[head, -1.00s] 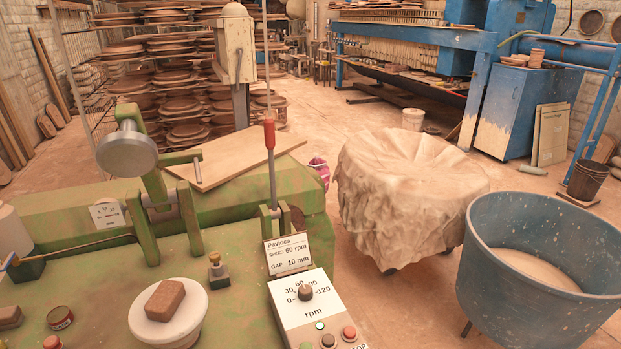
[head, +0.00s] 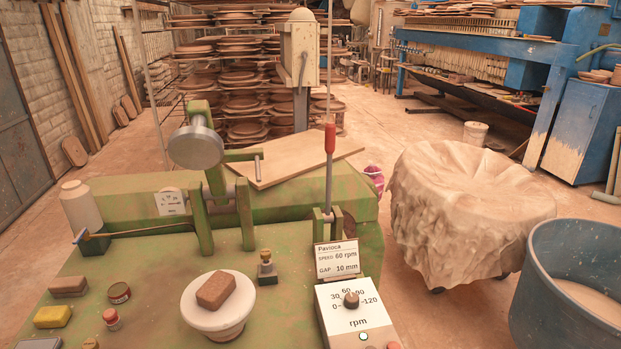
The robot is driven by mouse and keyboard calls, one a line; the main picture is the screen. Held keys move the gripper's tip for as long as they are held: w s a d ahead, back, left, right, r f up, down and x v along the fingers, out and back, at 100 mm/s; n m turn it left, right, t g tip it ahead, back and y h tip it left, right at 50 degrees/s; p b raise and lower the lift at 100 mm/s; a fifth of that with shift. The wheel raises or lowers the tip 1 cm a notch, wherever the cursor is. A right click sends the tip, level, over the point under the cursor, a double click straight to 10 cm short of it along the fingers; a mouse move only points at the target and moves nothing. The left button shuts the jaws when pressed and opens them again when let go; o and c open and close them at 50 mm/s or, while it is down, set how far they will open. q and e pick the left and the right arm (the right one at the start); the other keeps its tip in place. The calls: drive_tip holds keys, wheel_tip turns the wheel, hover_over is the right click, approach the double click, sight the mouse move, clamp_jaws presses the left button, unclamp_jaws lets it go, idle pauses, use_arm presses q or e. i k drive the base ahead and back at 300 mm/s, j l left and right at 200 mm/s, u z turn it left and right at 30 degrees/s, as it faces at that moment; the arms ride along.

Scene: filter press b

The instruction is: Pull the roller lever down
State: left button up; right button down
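A lever with a red grip (head: 330,136) on a thin metal rod (head: 328,185) stands nearly upright at the right end of the green machine (head: 285,207). Its foot sits between green brackets just above the sign. To its left, a tilted green arm (head: 217,181) carries a round grey metal head (head: 195,147) and a short side handle (head: 257,167). The head hangs above and behind the white round pedestal (head: 219,319), which bears a brown clay block (head: 216,291). Neither of my grippers shows in the head view.
A sign (head: 337,259) reads Pavioca, speed 60 rpm, gap 10 mm. A control box with a dial (head: 351,300) stands in front of it. Small jars, blocks and a white bottle (head: 81,206) sit at left. A draped cart (head: 465,205) and blue tub (head: 570,290) stand right.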

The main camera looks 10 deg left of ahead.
sight(330, 128)
drive_tip(key=l+u, duration=0.35)
drive_tip(key=l, duration=0.4)
drive_tip(key=l+u, duration=0.3)
drive_tip(key=l, duration=0.5)
drive_tip(key=k+l+u, duration=0.1)
drive_tip(key=l+u, duration=0.25)
drive_tip(key=l, duration=0.45)
drive_tip(key=i+l+u, duration=0.1)
drive_tip(key=l+u, duration=0.25)
drive_tip(key=l, duration=0.4)
drive_tip(key=l+u, duration=0.35)
drive_tip(key=l, duration=0.4)
drive_tip(key=i+l+u, duration=0.2)
drive_tip(key=l, duration=0.15)
drive_tip(key=i+l+u, duration=0.2)
drive_tip(key=l, duration=0.15)
drive_tip(key=i+l+u, duration=0.2)
drive_tip(key=l, duration=0.15)
drive_tip(key=i+l+u, duration=0.2)
drive_tip(key=l, duration=0.2)
drive_tip(key=i+l+u, duration=0.2)
drive_tip(key=l+u, duration=0.2)
drive_tip(key=l, duration=0.4)
drive_tip(key=i+l+u, duration=0.1)
drive_tip(key=l+u, duration=0.3)
drive_tip(key=l, duration=0.4)
drive_tip(key=l+u, duration=0.35)
drive_tip(key=l, duration=0.5)
